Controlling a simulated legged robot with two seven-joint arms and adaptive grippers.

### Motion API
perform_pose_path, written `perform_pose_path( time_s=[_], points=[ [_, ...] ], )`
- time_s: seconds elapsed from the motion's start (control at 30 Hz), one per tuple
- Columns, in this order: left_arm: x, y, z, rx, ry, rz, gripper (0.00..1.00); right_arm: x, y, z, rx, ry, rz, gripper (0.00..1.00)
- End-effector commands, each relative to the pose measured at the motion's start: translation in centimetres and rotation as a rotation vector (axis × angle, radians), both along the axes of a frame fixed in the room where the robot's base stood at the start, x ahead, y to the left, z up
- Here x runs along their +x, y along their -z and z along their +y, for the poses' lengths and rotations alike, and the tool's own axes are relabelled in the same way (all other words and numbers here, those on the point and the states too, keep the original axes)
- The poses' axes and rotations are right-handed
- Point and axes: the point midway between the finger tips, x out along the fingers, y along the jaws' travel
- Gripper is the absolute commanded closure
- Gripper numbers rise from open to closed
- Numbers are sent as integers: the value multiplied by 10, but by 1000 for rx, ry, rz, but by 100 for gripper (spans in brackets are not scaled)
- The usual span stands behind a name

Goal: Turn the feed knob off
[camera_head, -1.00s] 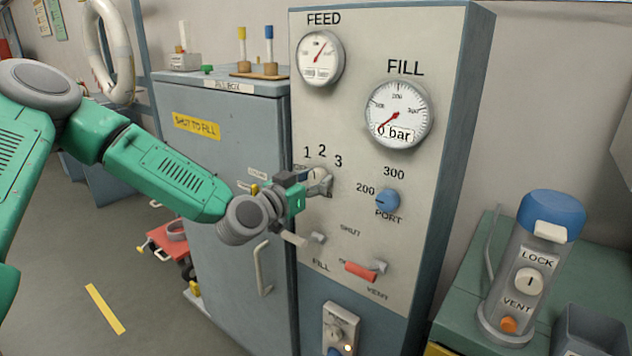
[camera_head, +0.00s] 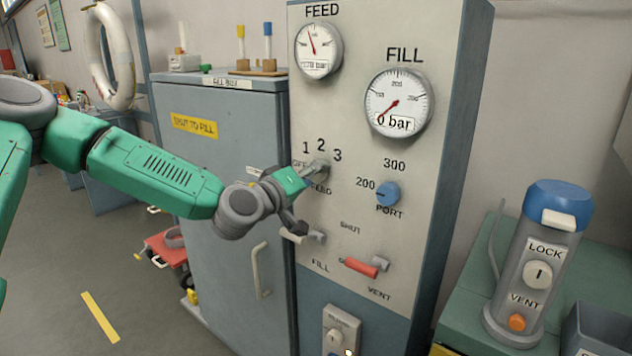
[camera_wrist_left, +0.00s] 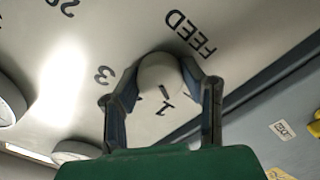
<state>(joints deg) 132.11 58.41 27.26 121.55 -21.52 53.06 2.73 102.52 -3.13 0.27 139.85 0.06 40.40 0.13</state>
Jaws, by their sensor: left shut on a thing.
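The feed knob (camera_head: 319,167) is a pale round knob on the grey panel, below the numbers 1, 2 and 3, with OFF to its left. My left gripper (camera_head: 312,172) reaches it from the left and is shut on it, partly covering it. In the left wrist view, the knob (camera_wrist_left: 163,88) sits between the two dark fingers of the gripper (camera_wrist_left: 163,98), with dark marks on its face. I cannot tell exactly which position it points to. The FEED gauge (camera_head: 318,50) has its needle up and slightly left. My right gripper is not in view.
A blue PORT knob (camera_head: 387,194) is to the right of the feed knob. A red-handled lever (camera_head: 362,267) and a grey lever (camera_head: 303,236) stick out below. The FILL gauge (camera_head: 399,102) reads 0 bar. A grey cabinet (camera_head: 225,190) stands left of the panel.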

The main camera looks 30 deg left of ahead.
Motion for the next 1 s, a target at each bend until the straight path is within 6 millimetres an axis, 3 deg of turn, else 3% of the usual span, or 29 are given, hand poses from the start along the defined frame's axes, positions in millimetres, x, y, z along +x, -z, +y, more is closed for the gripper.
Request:
perform_pose_path(
  time_s=[0.5,1.0],
  points=[
    [1,1,5,-388,-12,23,93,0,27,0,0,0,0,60],
    [2,0,5,-488,-13,32,93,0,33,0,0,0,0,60]
  ],
)
